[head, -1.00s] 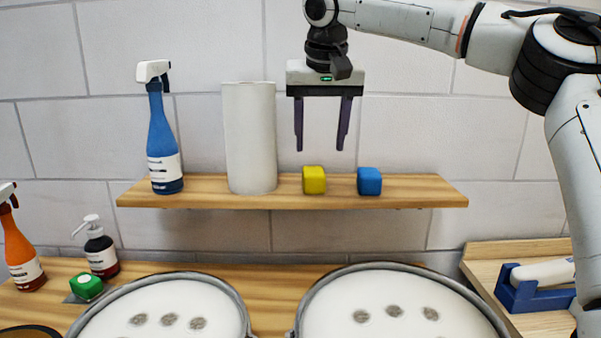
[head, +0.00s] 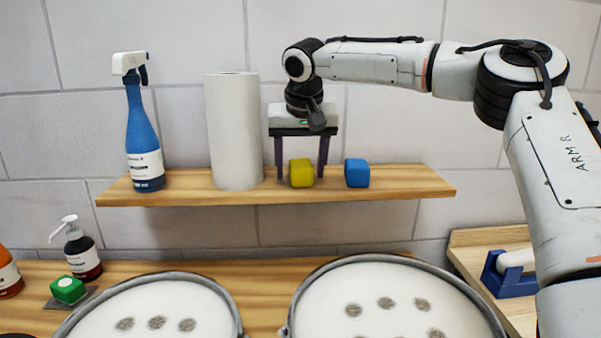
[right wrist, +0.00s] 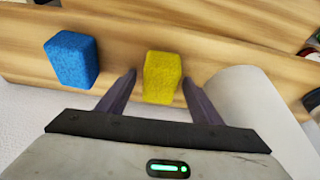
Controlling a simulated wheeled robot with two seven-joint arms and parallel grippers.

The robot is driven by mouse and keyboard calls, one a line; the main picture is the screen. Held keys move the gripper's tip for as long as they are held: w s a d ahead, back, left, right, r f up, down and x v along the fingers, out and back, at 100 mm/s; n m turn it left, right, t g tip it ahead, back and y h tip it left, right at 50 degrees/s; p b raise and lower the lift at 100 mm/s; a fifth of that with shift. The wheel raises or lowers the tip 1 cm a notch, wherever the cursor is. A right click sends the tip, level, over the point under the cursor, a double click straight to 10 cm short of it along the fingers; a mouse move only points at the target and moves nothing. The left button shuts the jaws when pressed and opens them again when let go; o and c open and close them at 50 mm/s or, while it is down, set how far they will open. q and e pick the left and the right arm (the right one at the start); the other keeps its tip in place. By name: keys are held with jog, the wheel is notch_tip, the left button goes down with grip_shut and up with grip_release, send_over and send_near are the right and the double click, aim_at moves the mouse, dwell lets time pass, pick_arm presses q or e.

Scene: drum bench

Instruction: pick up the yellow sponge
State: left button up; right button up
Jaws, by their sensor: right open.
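The yellow sponge (head: 301,173) is a small block standing on the wooden wall shelf (head: 400,184). It also shows in the right wrist view (right wrist: 162,77). My right gripper (head: 300,172) is open and points down at the shelf, with its dark fingers on either side of the sponge. In the right wrist view the fingers (right wrist: 158,90) flank the near part of the sponge, with a gap on each side. The left gripper is in neither view.
A blue sponge (head: 357,173) stands close to the right of the yellow one. A white paper roll (head: 234,130) stands close on the left, and a blue spray bottle (head: 144,135) is farther left. Two round white tubs (head: 390,295) sit below. The shelf's right end is bare.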

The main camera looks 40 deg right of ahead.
jog(key=c, duration=1)
jog(key=shift+r, duration=0.1)
jog(key=shift+c, duration=0.2)
jog(key=shift+r, duration=0.1)
